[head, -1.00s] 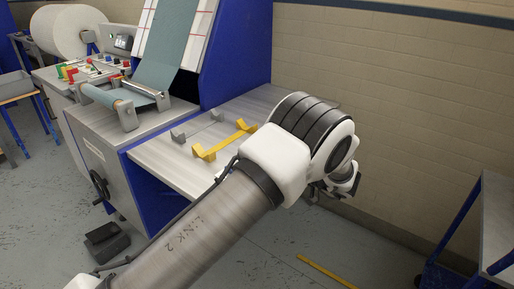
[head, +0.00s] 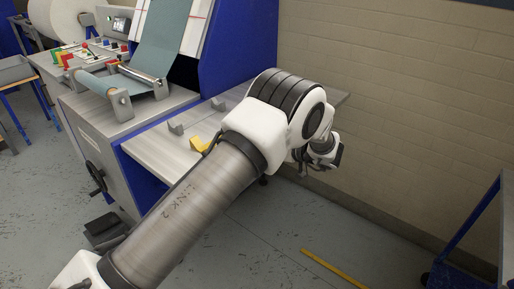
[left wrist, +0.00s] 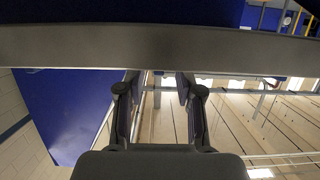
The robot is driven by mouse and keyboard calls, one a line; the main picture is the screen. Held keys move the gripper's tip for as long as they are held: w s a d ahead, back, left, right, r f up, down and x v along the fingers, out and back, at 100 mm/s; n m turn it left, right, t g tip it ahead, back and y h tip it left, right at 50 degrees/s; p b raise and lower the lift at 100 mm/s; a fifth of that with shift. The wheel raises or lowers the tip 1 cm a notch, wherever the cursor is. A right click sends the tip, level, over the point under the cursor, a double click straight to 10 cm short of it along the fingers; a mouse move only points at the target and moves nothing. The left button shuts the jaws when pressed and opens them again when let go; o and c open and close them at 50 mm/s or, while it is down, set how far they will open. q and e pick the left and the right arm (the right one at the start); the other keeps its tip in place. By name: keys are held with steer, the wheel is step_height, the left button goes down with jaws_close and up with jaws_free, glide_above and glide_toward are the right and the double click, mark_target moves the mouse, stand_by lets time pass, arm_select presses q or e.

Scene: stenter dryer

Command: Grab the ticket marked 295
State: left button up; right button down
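No ticket and no number 295 can be made out in either view. My left arm reaches in from the lower left of the head view, and its gripper (head: 325,155) hangs past the right end of the grey table, partly hidden by the wrist. In the left wrist view the two fingers of my left gripper (left wrist: 158,90) stand apart with nothing between them. A grey bar crosses that view beyond the fingertips. My right gripper is not in view.
The machine's grey table (head: 160,152) holds grey brackets (head: 176,128) and a yellow bracket (head: 198,145), mostly behind my arm. A blue-framed cart (head: 470,235) stands at the right. A yellow strip (head: 333,268) lies on the floor. A brick wall (head: 420,100) is behind.

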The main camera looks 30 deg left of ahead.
arm_select(q)
steer(key=shift+w, duration=0.1)
jaws_close()
